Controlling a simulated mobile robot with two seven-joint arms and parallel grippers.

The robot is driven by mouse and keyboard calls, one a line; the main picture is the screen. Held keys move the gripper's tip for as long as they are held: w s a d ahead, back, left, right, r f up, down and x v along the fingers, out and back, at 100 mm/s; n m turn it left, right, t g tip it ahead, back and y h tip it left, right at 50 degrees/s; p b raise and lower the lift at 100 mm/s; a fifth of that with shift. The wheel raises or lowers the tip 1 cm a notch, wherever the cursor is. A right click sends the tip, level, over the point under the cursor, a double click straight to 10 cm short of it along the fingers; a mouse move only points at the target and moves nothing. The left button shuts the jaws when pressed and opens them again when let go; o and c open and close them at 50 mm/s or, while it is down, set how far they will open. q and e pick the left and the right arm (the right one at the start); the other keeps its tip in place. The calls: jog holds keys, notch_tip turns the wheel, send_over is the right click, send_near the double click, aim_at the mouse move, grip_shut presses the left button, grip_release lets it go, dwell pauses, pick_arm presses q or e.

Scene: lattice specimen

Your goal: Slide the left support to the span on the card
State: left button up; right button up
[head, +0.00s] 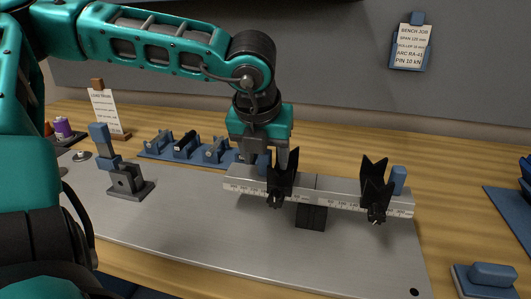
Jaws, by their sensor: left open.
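The left support (284,180), a black V-shaped block, sits on a pale scaled rail (335,190) left of its middle. A blue knob (263,165) stands beside it. My left gripper (264,160) points down over this knob with its fingers open, one on each side; whether they touch it cannot be told. The right support (374,186), a matching black V block with a blue knob (398,178), sits near the rail's right end. The card (412,47) hangs on the back wall and reads "BENCH JOB" and "SPAN 120 mm". My right gripper is out of view.
The rail stands on a grey metal plate (230,240). A blue tray (151,155) with several small fixtures lies behind it. A grey block with a blue handle (126,178) stands at left. A blue-handled piece (492,276) is at front right. The plate's front is clear.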

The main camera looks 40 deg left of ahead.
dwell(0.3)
pick_arm(q)
jog(key=shift+p+v, duration=0.55)
jog(key=shift+v, duration=2.45)
jog(key=p+v, duration=0.1)
jog(key=v, duration=1.2)
jog(key=shift+a, duration=0.1)
jog(key=shift+c, duration=0.3)
